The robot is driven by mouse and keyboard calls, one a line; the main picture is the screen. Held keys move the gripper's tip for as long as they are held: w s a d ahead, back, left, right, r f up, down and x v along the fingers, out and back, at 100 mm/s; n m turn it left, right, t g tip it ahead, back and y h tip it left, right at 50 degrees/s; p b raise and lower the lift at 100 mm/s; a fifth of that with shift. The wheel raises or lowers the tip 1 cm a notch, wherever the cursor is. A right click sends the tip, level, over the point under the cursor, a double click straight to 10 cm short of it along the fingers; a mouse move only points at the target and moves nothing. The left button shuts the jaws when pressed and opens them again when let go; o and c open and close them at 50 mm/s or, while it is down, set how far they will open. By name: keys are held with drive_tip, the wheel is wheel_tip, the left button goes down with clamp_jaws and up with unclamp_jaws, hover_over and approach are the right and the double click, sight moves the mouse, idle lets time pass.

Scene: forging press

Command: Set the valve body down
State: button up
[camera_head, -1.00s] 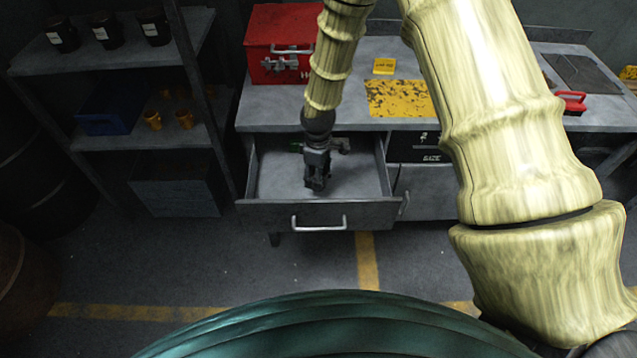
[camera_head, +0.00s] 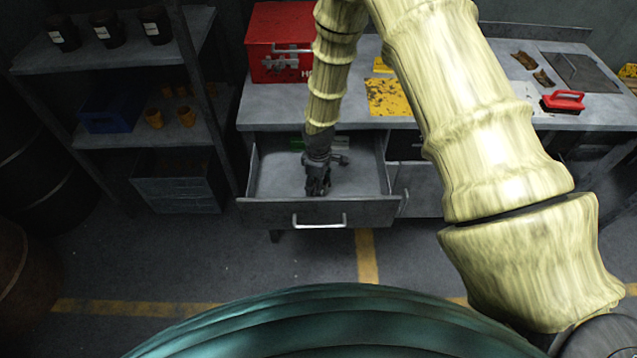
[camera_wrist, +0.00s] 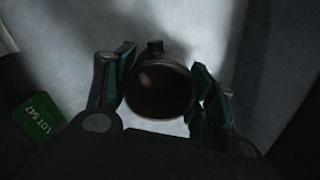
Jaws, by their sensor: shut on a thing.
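In the wrist view, a dark, round, hollow valve body (camera_wrist: 160,88) with a short stub on its rim sits between the two fingers of my gripper (camera_wrist: 162,95). The fingers are shut on its sides. In the head view, my gripper (camera_head: 317,186) is inside the open drawer (camera_head: 270,212), near its front wall. The valve body is too dark and small to make out there. I cannot tell whether it touches the drawer floor.
The drawer floor around my gripper is mostly bare. A red toolbox (camera_head: 278,50) and a red-handled tool (camera_head: 562,102) stand on the workbench (camera_head: 500,110). A shelf (camera_head: 125,55) stands left.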

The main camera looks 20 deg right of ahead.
drive_tip(key=shift+f, duration=0.1)
drive_tip(key=o, duration=1.3)
wheel_tip(320, 180, up, 12)
drive_tip(key=b, duration=0.3)
